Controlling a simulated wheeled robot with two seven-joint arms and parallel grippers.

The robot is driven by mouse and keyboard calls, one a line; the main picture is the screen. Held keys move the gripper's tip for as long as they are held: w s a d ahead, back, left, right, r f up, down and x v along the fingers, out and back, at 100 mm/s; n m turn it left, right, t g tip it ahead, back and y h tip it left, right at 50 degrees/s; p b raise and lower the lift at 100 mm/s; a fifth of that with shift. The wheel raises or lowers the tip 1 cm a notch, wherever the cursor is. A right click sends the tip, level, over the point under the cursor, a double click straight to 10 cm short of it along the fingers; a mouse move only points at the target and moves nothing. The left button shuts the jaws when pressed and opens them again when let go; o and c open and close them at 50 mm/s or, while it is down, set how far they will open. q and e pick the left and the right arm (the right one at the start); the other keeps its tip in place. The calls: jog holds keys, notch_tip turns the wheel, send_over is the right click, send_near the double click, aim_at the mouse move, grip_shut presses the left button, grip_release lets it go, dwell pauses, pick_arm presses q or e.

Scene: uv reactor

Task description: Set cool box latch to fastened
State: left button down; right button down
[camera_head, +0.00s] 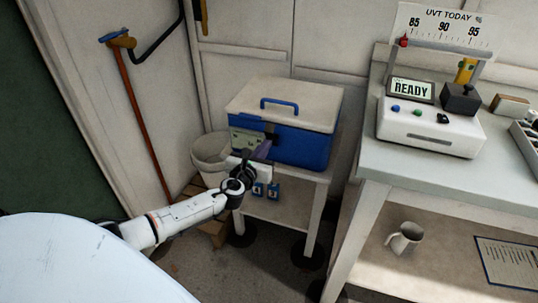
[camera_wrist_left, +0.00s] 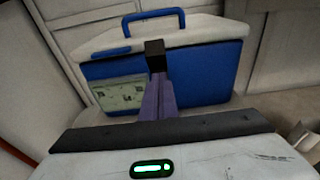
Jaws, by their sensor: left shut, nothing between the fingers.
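The cool box (camera_head: 300,150) has a blue body, a pale lid (camera_head: 285,100) and a blue handle; it stands on a small table. It also shows in the wrist view (camera_wrist_left: 205,75). Its black latch (camera_wrist_left: 155,48) is at the front, near the lid's edge; in the head view my gripper partly hides it. My left gripper (camera_head: 266,146) is shut and empty, its purple fingers (camera_wrist_left: 158,98) pointing at the latch from the front. The fingertips are at or just below the latch; I cannot tell whether they touch. My right gripper is not in view.
A pale bucket (camera_head: 208,150) stands left of the cool box. A label (camera_head: 246,138) is on the box front. To the right, a workbench (camera_head: 420,170) holds a white device (camera_head: 430,125) reading READY; a mug (camera_head: 404,237) is on its lower shelf.

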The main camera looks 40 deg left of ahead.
aim_at(269, 134)
pick_arm(q)
jog(key=shift+w+a+r+p, duration=0.15)
jog(key=shift+w+r+p, duration=0.35)
jog(key=shift+r, duration=0.4)
jog(key=shift+w+a+r, duration=0.2)
jog(key=shift+w+r, duration=0.25)
jog(key=shift+w, duration=0.25)
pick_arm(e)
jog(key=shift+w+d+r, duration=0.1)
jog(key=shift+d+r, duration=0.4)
